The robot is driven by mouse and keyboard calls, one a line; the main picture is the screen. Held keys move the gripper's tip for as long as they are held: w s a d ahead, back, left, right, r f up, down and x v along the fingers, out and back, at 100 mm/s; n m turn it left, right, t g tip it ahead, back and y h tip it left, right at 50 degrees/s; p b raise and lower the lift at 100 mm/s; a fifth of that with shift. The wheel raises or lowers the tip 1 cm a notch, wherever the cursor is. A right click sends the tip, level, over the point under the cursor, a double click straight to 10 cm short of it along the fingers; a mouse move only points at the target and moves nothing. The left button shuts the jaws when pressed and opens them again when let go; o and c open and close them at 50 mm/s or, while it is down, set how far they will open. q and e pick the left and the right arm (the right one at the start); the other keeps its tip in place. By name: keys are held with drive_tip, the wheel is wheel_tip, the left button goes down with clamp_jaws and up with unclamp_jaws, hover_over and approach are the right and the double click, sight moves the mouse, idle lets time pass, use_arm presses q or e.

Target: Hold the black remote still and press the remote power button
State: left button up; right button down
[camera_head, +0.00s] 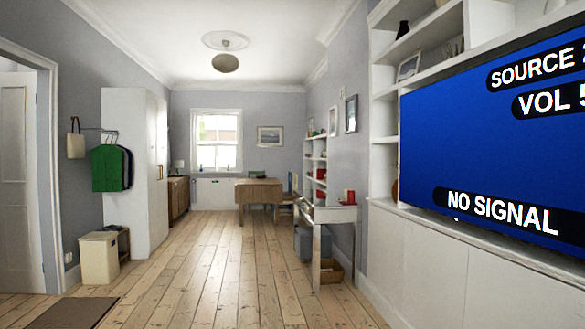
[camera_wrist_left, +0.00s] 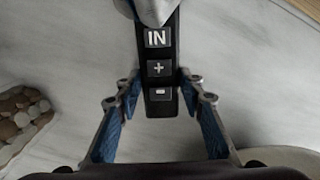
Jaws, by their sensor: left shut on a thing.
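The black remote (camera_wrist_left: 160,103) is in the left wrist view, with its buttons facing the camera. "IN", "+" and "-" buttons show on it. My left gripper (camera_wrist_left: 157,88) is shut on the remote, with a blue-padded finger on each side of its lower part. A rounded grey part (camera_wrist_left: 155,10) covers the top end of the remote; it looks like part of my right gripper, but too little shows to be sure. The power button is not visible. Neither gripper nor the remote shows in the head view.
A large TV (camera_head: 480,120) at the right of the head view is lit blue, with "NO SIGNAL" and cut-off "SOURCE" and "VOL" labels. A desk (camera_head: 335,213) stands beyond it. A white bin (camera_head: 99,258) is at the left. The floorboards (camera_head: 225,270) between are clear.

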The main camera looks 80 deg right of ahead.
use_arm(q)
drive_tip(key=o, duration=1.3)
drive_tip(key=shift+r, duration=0.1)
wheel_tip(320, 180, up, 12)
drive_tip(key=shift+f, duration=0.1)
